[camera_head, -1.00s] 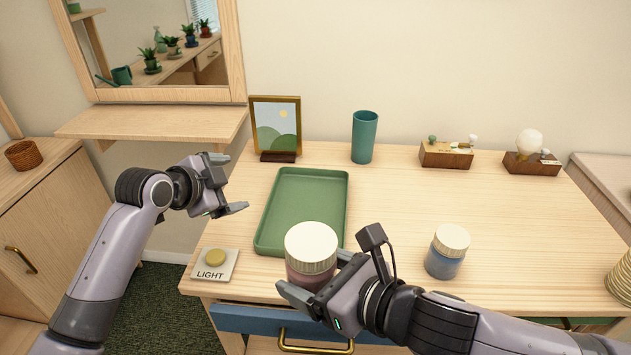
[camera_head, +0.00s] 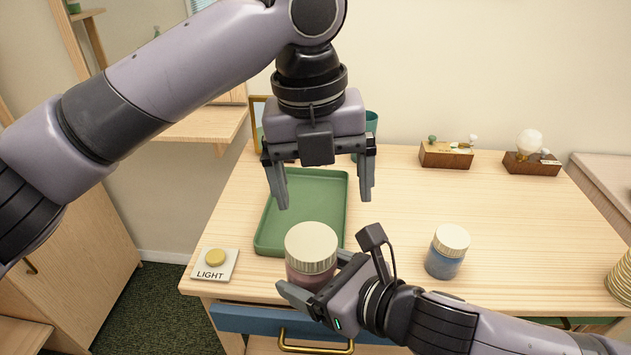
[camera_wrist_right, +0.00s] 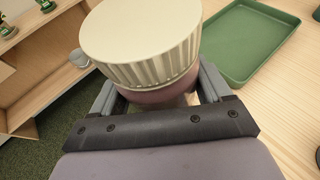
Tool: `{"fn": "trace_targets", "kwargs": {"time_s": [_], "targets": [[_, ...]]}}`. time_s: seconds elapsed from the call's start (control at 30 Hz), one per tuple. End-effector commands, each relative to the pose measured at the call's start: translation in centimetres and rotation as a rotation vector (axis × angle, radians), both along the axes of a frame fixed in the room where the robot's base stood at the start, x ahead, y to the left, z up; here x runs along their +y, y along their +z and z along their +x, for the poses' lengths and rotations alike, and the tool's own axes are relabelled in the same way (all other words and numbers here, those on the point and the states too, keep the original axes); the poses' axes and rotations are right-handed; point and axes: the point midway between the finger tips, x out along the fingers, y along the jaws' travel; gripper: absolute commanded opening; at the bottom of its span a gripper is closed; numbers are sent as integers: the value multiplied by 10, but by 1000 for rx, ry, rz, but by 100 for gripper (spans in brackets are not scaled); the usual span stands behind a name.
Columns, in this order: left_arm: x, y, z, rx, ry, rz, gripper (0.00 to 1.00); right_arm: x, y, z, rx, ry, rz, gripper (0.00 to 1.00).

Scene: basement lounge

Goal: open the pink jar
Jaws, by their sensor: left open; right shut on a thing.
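The pink jar (camera_head: 309,276) stands upright near the front edge of the table, with its ribbed cream lid (camera_head: 311,247) on. My right gripper (camera_head: 311,290) is shut around the jar's body below the lid. In the right wrist view the lid (camera_wrist_right: 142,40) rises above the fingers, and a strip of the pink jar (camera_wrist_right: 165,96) shows under it. My left gripper (camera_head: 322,190) is open and empty, pointing down above the green tray and the jar, with a gap between its fingertips and the lid.
A green tray (camera_head: 265,243) lies behind the jar. A blue jar with a cream lid (camera_head: 446,252) stands to the right. A light button plate (camera_head: 215,264) lies at the left. A teal cup (camera_head: 371,125) and picture frame are partly hidden by my left arm. The table's right middle is clear.

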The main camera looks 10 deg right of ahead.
Motion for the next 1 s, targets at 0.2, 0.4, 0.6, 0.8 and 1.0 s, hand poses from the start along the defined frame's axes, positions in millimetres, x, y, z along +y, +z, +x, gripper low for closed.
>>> {"fn": "trace_targets", "kwargs": {"time_s": [0.2,0.4,0.6,0.8,1.0], "targets": [[10,7,-12,3,-99,112,92,0,1,0,-2,0,1,0],[11,-13,-13,7,-109,122,92,0,1,0,-2,0,1,0],[11,-44,-13,8,-107,121,92,0,1,0,-2,0,1,0],[11,-66,-12,6,-106,119,92,0,1,0,-2,0,1,0],[11,-72,-12,5,-106,119,92,0,1,0,-2,0,1,0]]}}
